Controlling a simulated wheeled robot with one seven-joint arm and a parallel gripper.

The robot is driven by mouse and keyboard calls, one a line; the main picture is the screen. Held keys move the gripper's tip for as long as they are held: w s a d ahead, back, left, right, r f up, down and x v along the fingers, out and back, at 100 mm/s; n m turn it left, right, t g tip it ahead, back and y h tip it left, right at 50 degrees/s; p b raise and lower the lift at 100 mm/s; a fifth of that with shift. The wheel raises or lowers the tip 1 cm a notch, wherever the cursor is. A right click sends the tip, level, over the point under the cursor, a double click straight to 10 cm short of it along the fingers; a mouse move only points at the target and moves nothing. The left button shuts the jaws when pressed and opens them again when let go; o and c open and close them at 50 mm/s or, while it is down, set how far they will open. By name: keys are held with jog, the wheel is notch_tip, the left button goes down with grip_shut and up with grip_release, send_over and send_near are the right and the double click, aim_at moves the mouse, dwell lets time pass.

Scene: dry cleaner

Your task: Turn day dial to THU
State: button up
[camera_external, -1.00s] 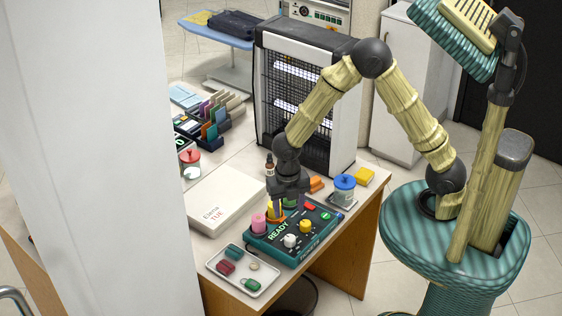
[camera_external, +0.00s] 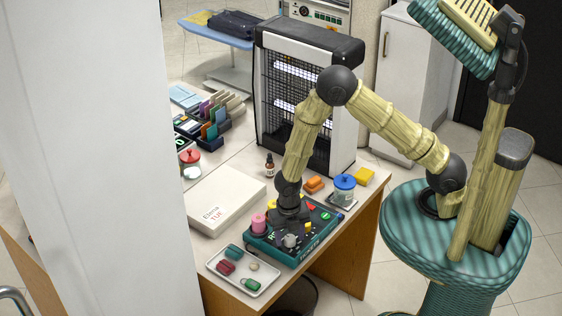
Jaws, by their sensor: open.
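The teal control panel (camera_external: 272,252) lies near the front edge of the desk, with knobs and buttons on top. My gripper (camera_external: 290,232) points down over its middle, with open jaws at or just above a pale knob (camera_external: 290,241). I cannot tell whether the jaws touch or straddle it. A pink knob (camera_external: 259,222) stands at the panel's left, and a yellow one (camera_external: 271,203) is partly hidden behind the gripper. The day markings are too small to read, so I cannot tell which knob is the day dial or where it points. The READY display is mostly covered.
A white box (camera_external: 222,200) marked "Elena TUE" lies left of the panel. A tray (camera_external: 228,276) with small coloured items sits in front. A blue-lidded jar (camera_external: 344,188), a dropper bottle (camera_external: 270,166) and orange and yellow blocks stand behind. A large heater-like unit (camera_external: 345,110) rises farther back.

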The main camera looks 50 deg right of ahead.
jog(key=c, duration=1)
jog(key=shift+o, duration=0.2)
